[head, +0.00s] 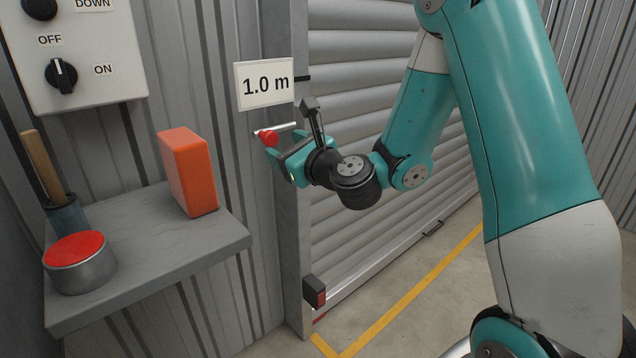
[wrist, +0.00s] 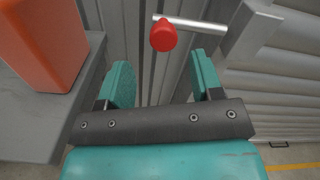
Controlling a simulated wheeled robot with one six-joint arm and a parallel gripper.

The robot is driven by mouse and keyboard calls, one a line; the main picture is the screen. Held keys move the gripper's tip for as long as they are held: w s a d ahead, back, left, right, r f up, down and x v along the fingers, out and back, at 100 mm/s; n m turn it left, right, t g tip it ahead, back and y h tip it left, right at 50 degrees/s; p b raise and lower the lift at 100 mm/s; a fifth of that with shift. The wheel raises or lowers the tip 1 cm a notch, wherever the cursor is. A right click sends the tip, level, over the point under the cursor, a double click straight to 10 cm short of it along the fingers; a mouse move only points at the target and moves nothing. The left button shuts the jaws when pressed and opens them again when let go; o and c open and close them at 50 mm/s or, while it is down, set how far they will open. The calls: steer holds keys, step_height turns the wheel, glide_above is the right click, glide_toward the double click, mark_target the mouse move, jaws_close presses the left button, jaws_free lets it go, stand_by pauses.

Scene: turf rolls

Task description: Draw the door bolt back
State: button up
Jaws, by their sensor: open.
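The door bolt is a light metal rod (head: 277,127) with a red knob (head: 269,138), on the door post just below the "1.0 m" sign. In the wrist view the rod (wrist: 190,23) runs level and the red knob (wrist: 163,36) hangs at its left part. My gripper (head: 279,160) is open at the knob. In the wrist view its two teal fingers (wrist: 160,86) stand apart with an empty gap, and the knob shows beyond the gap. I cannot tell how far it is from the fingertips. The rod's right end meets a grey metal bracket (wrist: 249,32).
A shelf (head: 190,250) at the left bears an orange block (head: 188,172), a red-topped tin (head: 79,262) and a wooden-handled tool (head: 42,165). A switch panel (head: 90,75) hangs above it. The ribbed roller door (head: 350,80) is behind my arm. A dark block (head: 314,290) sits low on the post.

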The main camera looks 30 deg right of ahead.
steer(key=s+d+b, duration=0.1)
steer(key=s+b, duration=0.9)
steer(key=b, duration=0.2)
steer(key=shift+d, duration=0.25)
steer(key=shift+w, duration=0.1)
